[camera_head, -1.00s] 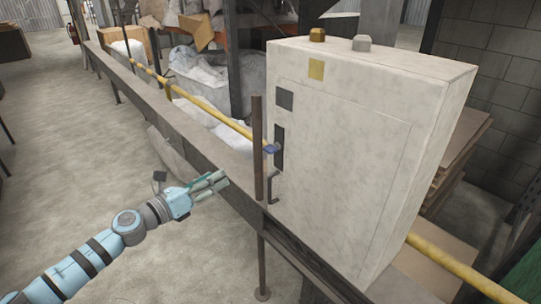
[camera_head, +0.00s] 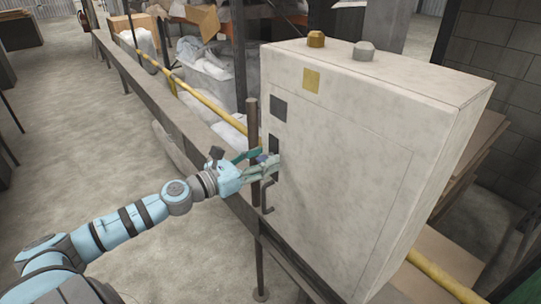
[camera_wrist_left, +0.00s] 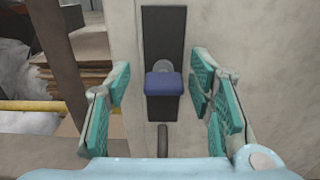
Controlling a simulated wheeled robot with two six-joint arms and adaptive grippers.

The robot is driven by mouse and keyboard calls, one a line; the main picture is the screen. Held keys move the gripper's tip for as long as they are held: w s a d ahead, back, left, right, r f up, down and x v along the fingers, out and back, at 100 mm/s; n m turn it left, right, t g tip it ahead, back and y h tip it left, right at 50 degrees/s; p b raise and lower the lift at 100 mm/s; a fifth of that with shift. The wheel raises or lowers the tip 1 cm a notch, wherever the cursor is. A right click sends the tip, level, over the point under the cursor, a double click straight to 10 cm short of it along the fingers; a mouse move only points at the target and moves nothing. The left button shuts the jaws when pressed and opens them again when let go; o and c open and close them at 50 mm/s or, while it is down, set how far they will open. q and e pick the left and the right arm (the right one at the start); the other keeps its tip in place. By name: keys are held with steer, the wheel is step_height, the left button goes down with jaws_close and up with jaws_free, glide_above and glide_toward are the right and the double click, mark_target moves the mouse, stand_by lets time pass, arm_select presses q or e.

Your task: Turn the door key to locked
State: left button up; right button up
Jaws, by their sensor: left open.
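The blue door key (camera_wrist_left: 163,84) sits in a round lock on a dark upright plate (camera_wrist_left: 163,36) on the cabinet door. In the left wrist view its wide head lies level. My left gripper (camera_wrist_left: 162,100) is open, with one teal-padded finger on each side of the key and a gap to both. In the head view the left gripper (camera_head: 265,165) is at the lock plate, and its fingers hide most of the key (camera_head: 262,158). The pale cabinet (camera_head: 345,170) stands upright with its door closed. My right gripper is not in view.
A dark handle (camera_head: 267,197) is below the lock plate. A rusty upright post (camera_head: 252,150) stands close beside the gripper, left of the door. A yellow pipe (camera_head: 205,101) and a long metal beam (camera_head: 165,112) run along the left. Open floor lies left of the beam.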

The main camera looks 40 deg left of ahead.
arm_select(q)
steer(key=shift+c, duration=0.2)
steer(key=shift+d, duration=0.15)
steer(key=c, duration=0.3)
steer(key=shift+w, duration=0.15)
steer(key=c, duration=0.7)
jaws_close()
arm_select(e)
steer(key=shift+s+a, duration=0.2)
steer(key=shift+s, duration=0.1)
